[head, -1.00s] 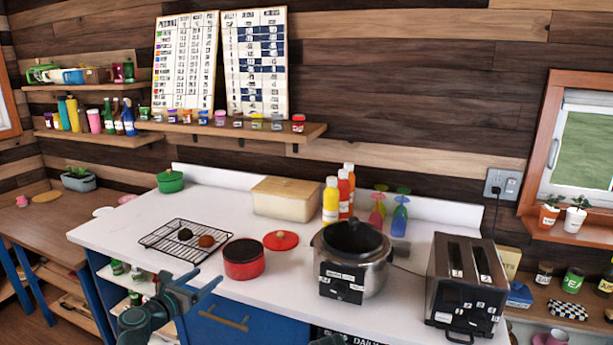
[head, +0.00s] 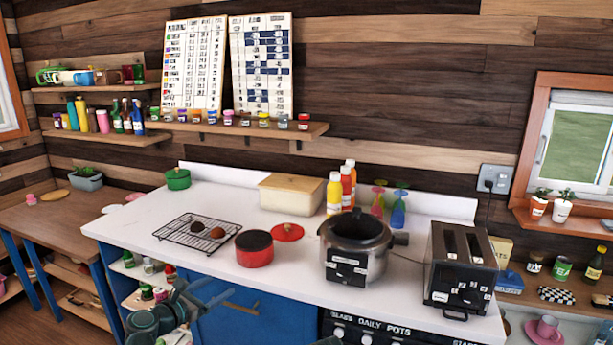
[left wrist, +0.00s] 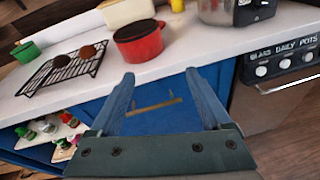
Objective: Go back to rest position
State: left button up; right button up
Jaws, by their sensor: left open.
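My left gripper (head: 211,299) is low in the head view, in front of the blue cabinet (head: 225,325) and below the counter's front edge. In the left wrist view its two fingers (left wrist: 160,88) stand wide apart with nothing between them, and the cabinet's drawer handle shows beyond. My right gripper is not clearly in view; only a small dark bit of an arm shows at the bottom edge of the head view.
The white counter (head: 150,219) holds a wire rack (head: 176,242) with two round items, a red pot (head: 255,250), its red lid (head: 287,232), a large steel cooker (head: 357,245) and a toaster (head: 459,265). An oven (head: 365,328) is below. Open shelves hold bottles (head: 150,292).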

pick_arm(q)
jog(key=s+d+f+m+g+p, duration=0.1)
jog(key=s+d+f+m+g, duration=0.35)
jog(key=d+m, duration=0.4)
jog(key=s+d+f+m+g+p, duration=0.1)
jog(key=s+d+f+m+g, duration=0.3)
jog(key=s+d+m, duration=0.35)
jog(key=s+d+f+m+g+y+p, duration=0.1)
jog(key=s+f+m+g+y, duration=0.1)
jog(key=s+m+y, duration=0.2)
jog(key=s+d+f+m+g+y+p, duration=0.1)
jog(key=s+f+m+g+y, duration=0.1)
jog(key=s+m, duration=0.6)
jog(key=shift+s+m+g+y, duration=0.4)
jog(key=shift+m+g+y, duration=0.6)
jog(key=shift+m, duration=1.4)
jog(key=shift+d+t, duration=0.1)
jog(key=shift+t, duration=0.15)
